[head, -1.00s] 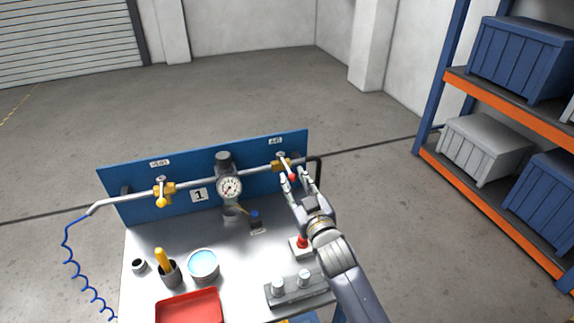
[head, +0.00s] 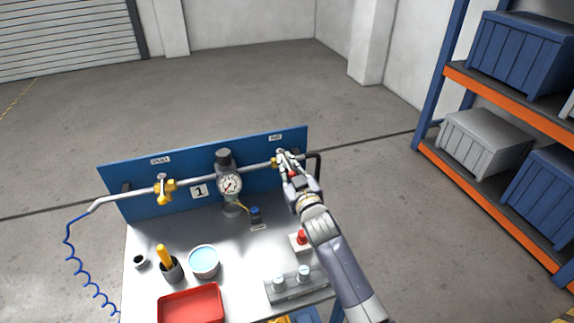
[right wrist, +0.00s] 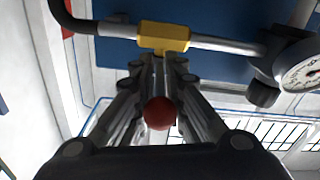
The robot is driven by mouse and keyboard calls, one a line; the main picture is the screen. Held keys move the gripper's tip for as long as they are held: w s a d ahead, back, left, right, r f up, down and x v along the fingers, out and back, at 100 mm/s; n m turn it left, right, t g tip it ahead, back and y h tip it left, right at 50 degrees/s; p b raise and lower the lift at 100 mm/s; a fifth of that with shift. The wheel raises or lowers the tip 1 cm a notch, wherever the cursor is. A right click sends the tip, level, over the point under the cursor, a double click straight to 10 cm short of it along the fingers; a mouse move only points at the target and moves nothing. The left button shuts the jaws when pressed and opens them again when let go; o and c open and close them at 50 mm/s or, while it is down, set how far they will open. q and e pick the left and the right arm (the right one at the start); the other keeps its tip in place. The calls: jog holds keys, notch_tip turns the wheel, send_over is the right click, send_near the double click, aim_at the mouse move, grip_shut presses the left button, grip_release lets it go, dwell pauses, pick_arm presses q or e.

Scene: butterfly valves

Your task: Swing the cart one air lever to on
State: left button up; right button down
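The cart (head: 235,262) carries a blue panel (head: 190,155) with a metal pipe across it. The air valve at the right end has a yellow body (right wrist: 165,37) and a lever with a red ball tip (right wrist: 159,113). In the right wrist view the lever points from the body toward my palm, between my fingers. My right gripper (head: 284,160) is at this valve; its fingers (right wrist: 155,75) are drawn in on both sides of the lever. They hide most of the lever in the head view. My left gripper is not in view.
Below my right arm are a red button (head: 302,237) and a grey block with knobs (head: 292,285). A red tray (head: 192,304) and cups stand at left.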

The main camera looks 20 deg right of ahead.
jog(key=shift+w+f, duration=0.1)
jog(key=shift+f, duration=0.05)
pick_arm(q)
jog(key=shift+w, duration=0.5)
